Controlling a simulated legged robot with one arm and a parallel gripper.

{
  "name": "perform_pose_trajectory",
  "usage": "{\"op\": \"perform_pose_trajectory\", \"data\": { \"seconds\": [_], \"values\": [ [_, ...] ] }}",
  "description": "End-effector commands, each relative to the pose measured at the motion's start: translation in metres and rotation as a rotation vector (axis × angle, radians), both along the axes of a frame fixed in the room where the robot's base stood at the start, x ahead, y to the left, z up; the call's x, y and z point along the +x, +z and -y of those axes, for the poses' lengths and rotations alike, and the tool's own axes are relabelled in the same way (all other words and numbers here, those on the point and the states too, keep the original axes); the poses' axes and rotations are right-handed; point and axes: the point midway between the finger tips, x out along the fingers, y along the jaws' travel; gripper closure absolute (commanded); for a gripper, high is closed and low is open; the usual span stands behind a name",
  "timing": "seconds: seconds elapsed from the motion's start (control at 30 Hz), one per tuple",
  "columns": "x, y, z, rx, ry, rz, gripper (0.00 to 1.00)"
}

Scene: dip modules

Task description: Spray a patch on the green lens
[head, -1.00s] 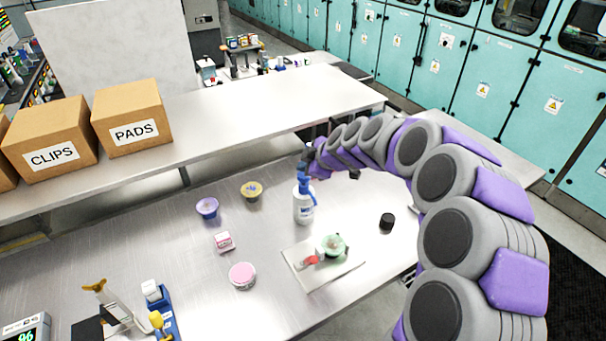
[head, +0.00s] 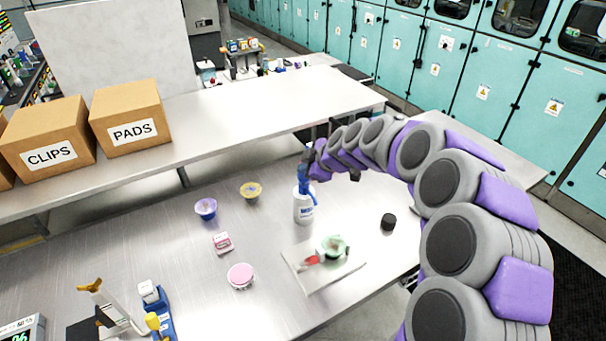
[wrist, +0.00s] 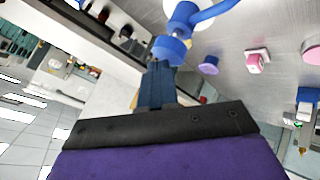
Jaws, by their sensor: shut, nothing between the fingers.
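The green lens (head: 333,246) lies on a pale square plate (head: 318,279) near the bench's front edge, with a small red piece (head: 311,260) beside it. A white spray bottle (head: 303,208) with a blue pump head stands upright behind the plate. My gripper (head: 306,152) is shut and empty, with its dark blue fingers at the top of the pump head. In the wrist view, my gripper's fingers (wrist: 164,68) reach to the blue pump head (wrist: 170,48). Whether they touch it is hard to tell. The wrist view does not show the lens.
A black cap (head: 388,222) sits right of the plate. A purple cup (head: 205,208), a yellow cup (head: 251,191), a pink box (head: 222,243) and a pink round jar (head: 240,276) stand to the left. A raised shelf (head: 260,115) with cartons runs behind.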

Motion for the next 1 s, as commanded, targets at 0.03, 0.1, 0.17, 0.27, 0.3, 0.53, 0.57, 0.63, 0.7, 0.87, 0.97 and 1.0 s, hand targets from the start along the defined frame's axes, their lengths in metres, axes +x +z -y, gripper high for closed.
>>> {"op": "perform_pose_trajectory", "data": {
  "seconds": [0.03,0.1,0.17,0.27,0.3,0.53,0.57,0.63,0.7,0.87,0.97,1.0],
  "values": [
    [0.000,-0.001,0.000,0.000,0.000,0.000,1.00],
    [0.000,-0.002,0.000,0.000,0.000,0.000,1.00],
    [0.000,-0.003,0.000,0.000,0.000,0.000,1.00],
    [0.000,-0.004,0.000,0.000,0.000,0.000,1.00],
    [0.000,-0.004,0.000,0.000,0.000,0.000,1.00],
    [0.000,-0.007,0.000,0.000,0.001,-0.001,1.00],
    [0.000,-0.007,0.000,0.000,0.001,-0.001,1.00],
    [0.000,-0.007,0.000,0.000,0.001,-0.001,1.00],
    [0.000,-0.006,0.000,0.000,0.001,-0.001,1.00],
    [0.000,-0.003,0.000,-0.001,0.001,0.001,1.00],
    [0.000,0.002,0.000,-0.001,0.000,0.001,1.00],
    [0.000,0.004,0.000,-0.001,0.000,0.001,1.00]
  ]
}}
